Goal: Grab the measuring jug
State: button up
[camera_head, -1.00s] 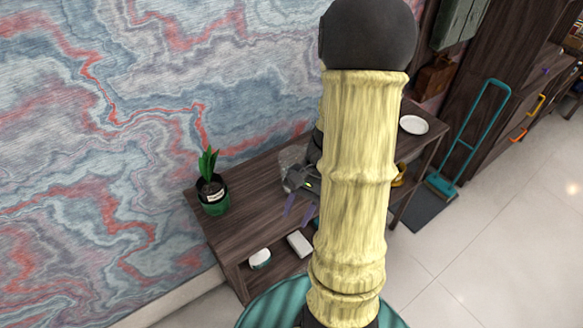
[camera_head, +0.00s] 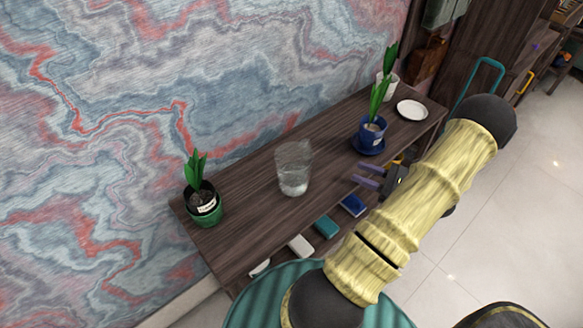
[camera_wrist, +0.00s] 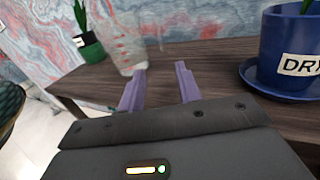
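The measuring jug (camera_head: 294,168) is clear, with red markings in the wrist view (camera_wrist: 128,48). It stands upright on the wooden desk (camera_head: 245,215), near its middle. My gripper (camera_head: 368,176) is at the desk's front edge, to the right of the jug and apart from it. In the wrist view my gripper (camera_wrist: 160,75) has its two purple fingers spread with nothing between them. The jug lies beyond the left fingertip there.
A blue pot (camera_head: 370,135) on a blue saucer stands right of the jug. A green pot (camera_head: 203,205) stands at the left end. A white pot (camera_head: 387,82) and a white plate (camera_head: 412,110) are at the far right. Small items, including a teal box (camera_head: 326,227), lie on the lower shelf.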

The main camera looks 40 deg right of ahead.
aim_at(306, 151)
jog(key=shift+w, duration=0.1)
jog(key=p+x, duration=0.1)
jog(key=x, duration=1.1)
jog(key=shift+a, duration=0.1)
jog(key=shift+a, duration=0.1)
jog(key=p+x, duration=0.1)
jog(key=x, duration=0.4)
jog(key=shift+w+r, duration=0.15)
jog(key=shift+c, duration=0.4)
grip_shut()
